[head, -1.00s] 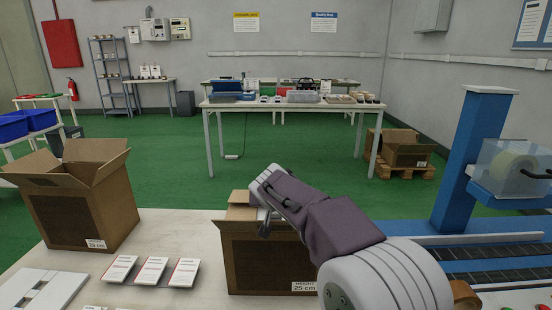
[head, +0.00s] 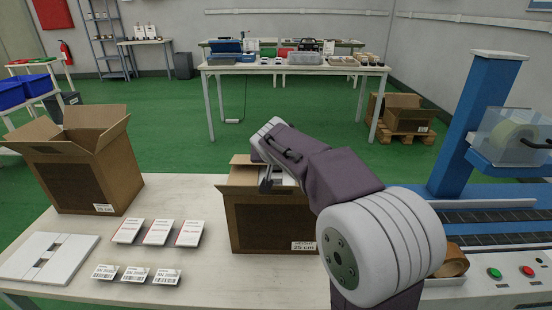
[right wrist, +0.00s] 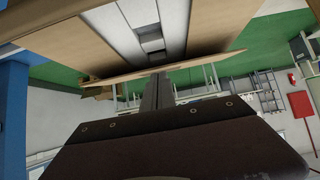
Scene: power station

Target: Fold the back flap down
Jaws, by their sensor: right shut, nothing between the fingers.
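An open cardboard box (head: 270,222) stands on the table, with a height label low on its front. Its back flap (head: 240,160) sticks up behind the opening, partly hidden by my right arm. In the right wrist view the back flap (right wrist: 112,77) is a thin tan strip, seen nearly edge-on across the fingers. My right gripper (head: 265,184) is shut and empty, pointing down at the box opening; its fingers (right wrist: 156,88) overlap the flap there, and I cannot tell if they touch it. A white and grey insert (right wrist: 148,20) shows between tan panels. My left gripper is out of view.
Another open box (head: 85,175) stands at the table's left. Several printed cards (head: 157,232) and a white slotted panel (head: 48,258) lie in front. A tape roll (head: 453,262) and a blue machine (head: 470,125) with a conveyor are at the right.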

